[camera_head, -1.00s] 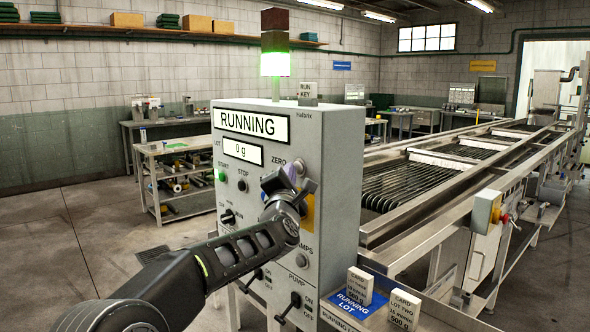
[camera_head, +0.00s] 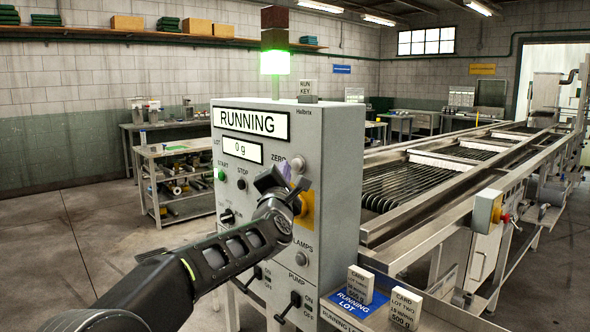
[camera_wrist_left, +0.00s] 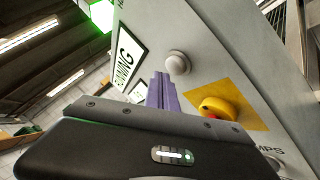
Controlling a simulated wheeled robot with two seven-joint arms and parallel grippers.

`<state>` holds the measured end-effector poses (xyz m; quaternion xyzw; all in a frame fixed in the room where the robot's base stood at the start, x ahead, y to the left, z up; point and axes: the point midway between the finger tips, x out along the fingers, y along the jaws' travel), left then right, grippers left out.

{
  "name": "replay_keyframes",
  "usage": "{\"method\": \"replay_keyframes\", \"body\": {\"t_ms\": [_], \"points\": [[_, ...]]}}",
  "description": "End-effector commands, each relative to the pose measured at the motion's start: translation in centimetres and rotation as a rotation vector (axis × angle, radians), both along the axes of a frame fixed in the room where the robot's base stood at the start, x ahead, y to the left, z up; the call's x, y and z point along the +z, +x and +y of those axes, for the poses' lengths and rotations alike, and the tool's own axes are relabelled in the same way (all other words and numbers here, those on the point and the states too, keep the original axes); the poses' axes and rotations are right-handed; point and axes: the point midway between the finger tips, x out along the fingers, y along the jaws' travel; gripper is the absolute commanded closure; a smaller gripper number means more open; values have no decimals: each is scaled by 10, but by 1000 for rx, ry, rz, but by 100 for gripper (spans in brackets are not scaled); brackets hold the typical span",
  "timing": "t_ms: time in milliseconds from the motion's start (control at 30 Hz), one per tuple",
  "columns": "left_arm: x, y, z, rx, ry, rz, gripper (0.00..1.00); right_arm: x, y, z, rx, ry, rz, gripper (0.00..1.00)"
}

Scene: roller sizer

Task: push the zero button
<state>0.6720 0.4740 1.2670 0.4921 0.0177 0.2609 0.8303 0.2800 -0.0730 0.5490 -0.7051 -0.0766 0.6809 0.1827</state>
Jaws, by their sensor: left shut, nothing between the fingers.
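The zero button (camera_head: 298,164) is a pale round knob beside the ZERO label on the grey control panel (camera_head: 333,190). In the left wrist view the same white button (camera_wrist_left: 178,64) stands out from the panel, just beyond the fingertips and to their right. My left gripper (camera_head: 288,174) is in front of the panel, just below and left of the button. Its purple fingers (camera_wrist_left: 162,88) are shut and empty, and a gap to the button seems to remain. The display (camera_head: 243,148) reads 0 g under RUNNING.
A yellow plate (camera_head: 305,213) with a mushroom button (camera_wrist_left: 220,108) is below the zero button, partly hidden by my gripper. Start (camera_head: 222,175) and stop (camera_head: 242,184) buttons are at left. The roller machine (camera_head: 420,185) is on the right. Lot cards (camera_head: 361,283) stand in front.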

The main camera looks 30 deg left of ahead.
Motion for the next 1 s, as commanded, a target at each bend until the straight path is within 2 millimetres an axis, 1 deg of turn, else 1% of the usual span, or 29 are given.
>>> {"method": "replay_keyframes", "body": {"t_ms": [167,267,367,500,700,833,1000], "points": [[0,0,0,0,0,0,100,0,0,0,0,0,0,100],[-1,-2,1,0,0,0,100,-3,0,0,0,0,0,100],[-3,-8,3,0,0,0,100,-10,0,0,0,0,0,100],[-4,-22,7,1,0,-2,100,-23,0,0,0,0,0,100],[-3,-40,12,0,-1,-1,100,-37,0,0,0,0,0,100],[-2,-47,14,0,0,0,100,-40,0,0,0,0,0,100],[0,-48,14,-1,0,1,100,-39,0,0,0,0,0,100]]}}
